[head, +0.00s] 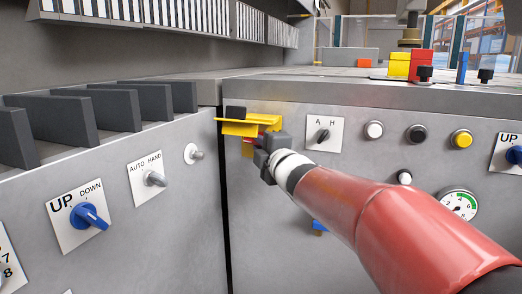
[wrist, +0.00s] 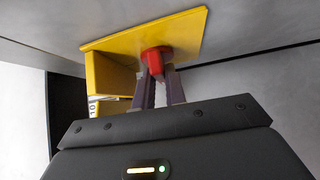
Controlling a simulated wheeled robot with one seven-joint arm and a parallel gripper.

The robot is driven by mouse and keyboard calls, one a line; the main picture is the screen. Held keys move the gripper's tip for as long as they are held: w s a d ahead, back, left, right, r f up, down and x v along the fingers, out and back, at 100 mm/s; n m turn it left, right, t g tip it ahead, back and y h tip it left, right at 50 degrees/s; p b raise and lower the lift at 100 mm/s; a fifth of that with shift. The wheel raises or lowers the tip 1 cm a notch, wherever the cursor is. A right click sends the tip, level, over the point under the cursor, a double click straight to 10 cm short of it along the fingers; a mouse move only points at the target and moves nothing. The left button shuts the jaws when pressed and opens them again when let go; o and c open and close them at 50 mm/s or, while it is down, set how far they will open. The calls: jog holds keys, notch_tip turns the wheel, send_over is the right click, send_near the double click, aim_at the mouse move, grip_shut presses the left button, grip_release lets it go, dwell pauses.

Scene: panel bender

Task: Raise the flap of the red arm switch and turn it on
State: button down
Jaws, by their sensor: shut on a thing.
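The red arm switch (wrist: 156,56) sits at a yellow housing on the grey panel in the wrist view. The two fingers of my gripper (wrist: 159,80) are closed around it from below. In the head view my gripper (head: 260,143) is right under the yellow flap (head: 240,127), which is raised and sticks out from the panel's upper left corner. Only a sliver of red shows behind the fingers there. The yellow part also fills the top of the wrist view (wrist: 185,35). My gripper hides most of the switch, and its turned position cannot be told.
An A/H selector (head: 323,136) is just right of the flap. White, black and yellow buttons (head: 461,138) and a gauge (head: 459,205) are farther right. The left panel carries an AUTO/HAND knob (head: 154,178) and a blue UP/DOWN knob (head: 88,215).

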jog(key=m+t+b, duration=0.1)
jog(key=m+t, duration=0.1)
jog(key=m, duration=0.1)
jog(key=f+m+t+b, duration=0.1)
jog(key=m+t, duration=0.2)
jog(key=shift+w+a+f+m+h, duration=0.1)
jog(key=shift+a+f+m+h, duration=0.1)
jog(key=shift+m+h, duration=0.1)
jog(key=shift+w+a+f+m+t+h, duration=0.15)
jog(key=shift+m+t+h, duration=0.6)
jog(key=shift+m+h, duration=1.1)
jog(key=shift+s+a+m+t+h, duration=0.1)
jog(key=shift+m+t+h, duration=1)
jog(key=shift+m, duration=1.25)
jog(key=shift+w+a+f+m+t+h, duration=0.15)
jog(key=shift+m+t+h, duration=0.3)
jog(key=shift+m+h, duration=1.55)
jog(key=shift+s+r+m, duration=0.1)
jog(key=shift+r+m, duration=0.05)
jog(key=shift+m, duration=0.25)
jog(key=c, duration=1.4)
grip_release()
jog(key=shift+c, duration=0.2)
jog(key=v, duration=0.7)
jog(key=shift+s+f, duration=0.25)
jog(key=shift+f, duration=0.05)
